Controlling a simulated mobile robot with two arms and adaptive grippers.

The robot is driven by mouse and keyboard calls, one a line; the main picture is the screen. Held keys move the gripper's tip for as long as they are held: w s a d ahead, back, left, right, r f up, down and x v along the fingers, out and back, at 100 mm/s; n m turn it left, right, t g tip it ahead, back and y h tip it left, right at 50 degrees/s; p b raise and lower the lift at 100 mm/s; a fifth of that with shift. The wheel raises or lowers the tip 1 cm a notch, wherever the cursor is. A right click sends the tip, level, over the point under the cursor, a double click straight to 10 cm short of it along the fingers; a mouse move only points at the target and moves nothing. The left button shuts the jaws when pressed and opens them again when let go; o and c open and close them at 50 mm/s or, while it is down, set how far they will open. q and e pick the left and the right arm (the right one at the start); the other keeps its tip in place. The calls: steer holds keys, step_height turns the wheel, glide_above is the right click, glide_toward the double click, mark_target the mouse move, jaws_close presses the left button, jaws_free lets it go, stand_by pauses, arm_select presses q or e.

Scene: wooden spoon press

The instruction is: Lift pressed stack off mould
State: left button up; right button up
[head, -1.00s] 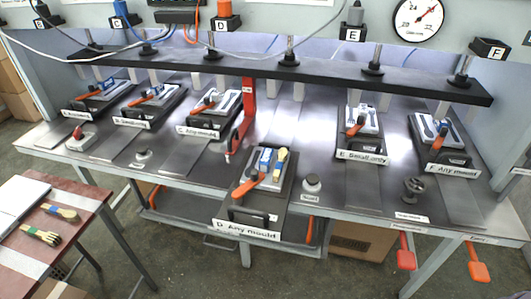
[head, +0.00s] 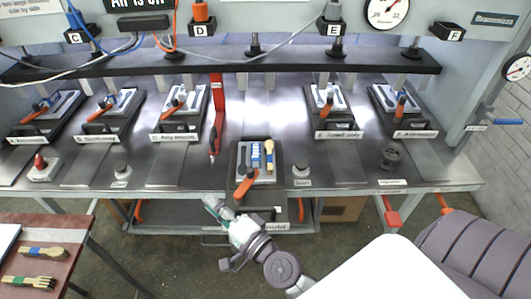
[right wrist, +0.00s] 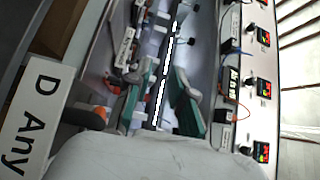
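The pulled-out press station D (head: 237,165) stands at the front middle of the bench in the head view. On its light mould plate lie a blue-banded piece (head: 255,154) and a wooden, yellow-banded piece (head: 269,153), side by side. Which one is the pressed stack I cannot tell. An orange handle (head: 244,187) stands in front of them. My right gripper (head: 213,206), with green finger pads, is in front and left of the station, apart from the pieces. In the right wrist view its fingers (right wrist: 160,108) are spread with nothing between them. My left gripper is not in view.
Other mould stations line the bench, such as station E (head: 335,117). A red upright lever (head: 216,125) stands behind and left of D, and a small weight (head: 301,172) right of it. A red-brown table (head: 65,232) at lower left holds banded wooden pieces (head: 28,280).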

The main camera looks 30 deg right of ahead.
steer(key=d+r+m+h+p, duration=0.1)
steer(key=d+r+m+h, duration=0.2)
steer(key=d+m+h, duration=0.45)
steer(key=d+r+m+h, duration=0.4)
steer(key=m, duration=0.7)
steer(key=m+g, duration=0.6)
steer(key=m, duration=0.3)
glide_toward(270, 164)
steer(key=shift+s+a+r+h+p, duration=0.3)
steer(key=shift+s+a+r+h, duration=0.05)
steer(key=shift+s+a+r, duration=0.35)
steer(key=shift+w+f, duration=0.2)
steer(key=shift+f, duration=0.1)
steer(key=p+x, duration=0.1)
steer(key=x, duration=0.7)
steer(key=shift+s+f, duration=0.15)
steer(key=p+x, duration=0.2)
steer(key=x, duration=0.3)
steer(key=shift+d+f, duration=0.1)
jaws_close()
